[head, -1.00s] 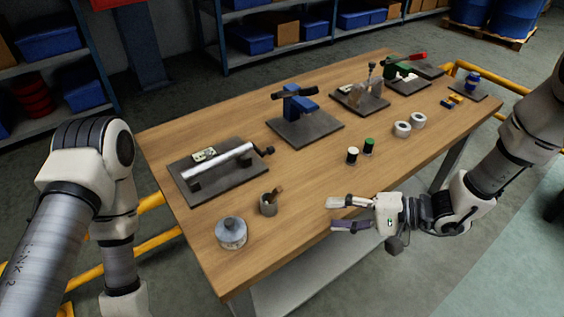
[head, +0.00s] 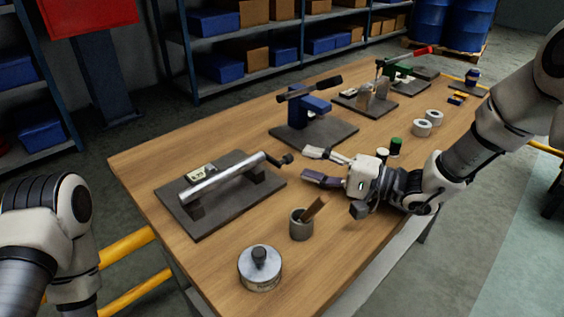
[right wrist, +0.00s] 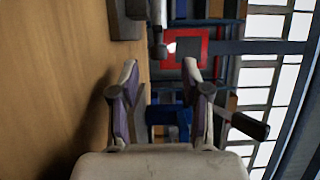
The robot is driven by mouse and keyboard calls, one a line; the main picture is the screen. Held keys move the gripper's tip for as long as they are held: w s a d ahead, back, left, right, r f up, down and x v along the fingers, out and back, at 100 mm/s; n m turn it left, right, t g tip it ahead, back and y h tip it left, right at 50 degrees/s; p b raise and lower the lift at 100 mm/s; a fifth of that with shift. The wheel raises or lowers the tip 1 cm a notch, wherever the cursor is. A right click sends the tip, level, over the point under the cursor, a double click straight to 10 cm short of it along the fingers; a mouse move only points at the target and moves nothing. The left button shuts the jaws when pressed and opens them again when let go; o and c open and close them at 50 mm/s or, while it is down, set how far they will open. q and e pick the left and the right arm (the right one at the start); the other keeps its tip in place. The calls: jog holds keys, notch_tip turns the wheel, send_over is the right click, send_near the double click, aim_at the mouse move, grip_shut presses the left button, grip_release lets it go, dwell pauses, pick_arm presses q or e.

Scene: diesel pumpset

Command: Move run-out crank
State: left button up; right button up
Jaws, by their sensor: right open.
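The run-out fixture is a silver shaft (head: 225,182) held on supports above a dark base plate (head: 178,208) at the table's left. A small dark crank (head: 286,160) sits at the shaft's right end. My right gripper (head: 312,166) is open and empty, just right of the crank, with its fingers pointing at it and a small gap between. In the right wrist view, the crank's dark knob (right wrist: 158,50) shows beyond and between the spread fingertips (right wrist: 160,70). My left gripper is out of view; only part of my left arm shows.
A grey cup (head: 301,225) with a brown stick and a round lidded metal tin (head: 260,268) stand at the front of the table (head: 230,247). A blue press (head: 305,106) stands behind my right gripper. Two spools (head: 396,146) and white rolls (head: 422,127) lie near my right arm.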

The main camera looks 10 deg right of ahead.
aim_at(293, 159)
jog(key=x, duration=0.6)
jog(key=shift+s+d, duration=0.1)
jog(key=shift+d, duration=0.05)
grip_shut()
jog(key=shift+r+p, duration=0.1)
jog(key=shift+p, duration=0.25)
